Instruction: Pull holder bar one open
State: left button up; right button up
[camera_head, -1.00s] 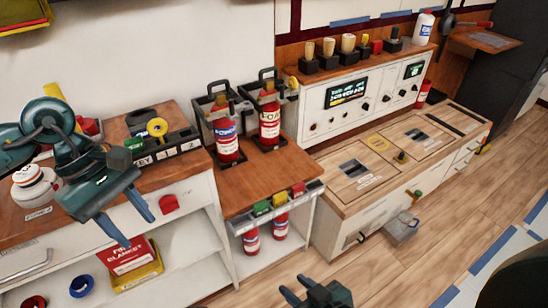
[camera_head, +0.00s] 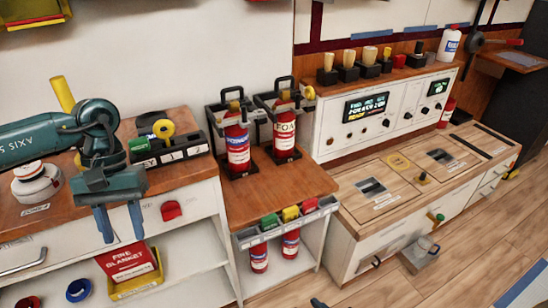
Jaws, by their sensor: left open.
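Two black holders stand on the wooden top of the middle cabinet. The left holder (camera_head: 212,125) has a red extinguisher (camera_head: 237,145) with a blue and white label. The right holder (camera_head: 262,103) has a red extinguisher (camera_head: 285,135) labelled foam. Dark bars show near the tops of both extinguishers. I cannot read which bar is number one. My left gripper (camera_head: 120,222) is open and empty, fingers pointing down, in front of the left cabinet and well left of the holders. A small dark tip of what looks like my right gripper (camera_head: 318,303) shows at the bottom edge; its fingers are unclear.
A labelled black tray (camera_head: 182,152) with green and yellow items sits between my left gripper and the holders. Small coloured blocks (camera_head: 290,213) line the middle cabinet's front edge. A control panel (camera_head: 375,110) stands to the right. The wooden floor at lower right is mostly clear.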

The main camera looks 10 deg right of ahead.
aim_at(242, 120)
jog(key=i+l, duration=0.1)
jog(key=l, duration=0.25)
jog(key=i+l, duration=0.1)
jog(key=l, duration=0.25)
jog(key=i+l+u, duration=0.1)
jog(key=l, duration=0.25)
jog(key=i+l, duration=0.1)
jog(key=l, duration=0.2)
jog(key=i+l+u, duration=0.1)
jog(key=l+u, duration=0.2)
jog(key=l, duration=0.2)
jog(key=l+u, duration=0.3)
jog(key=l, duration=0.25)
jog(key=k, duration=0.45)
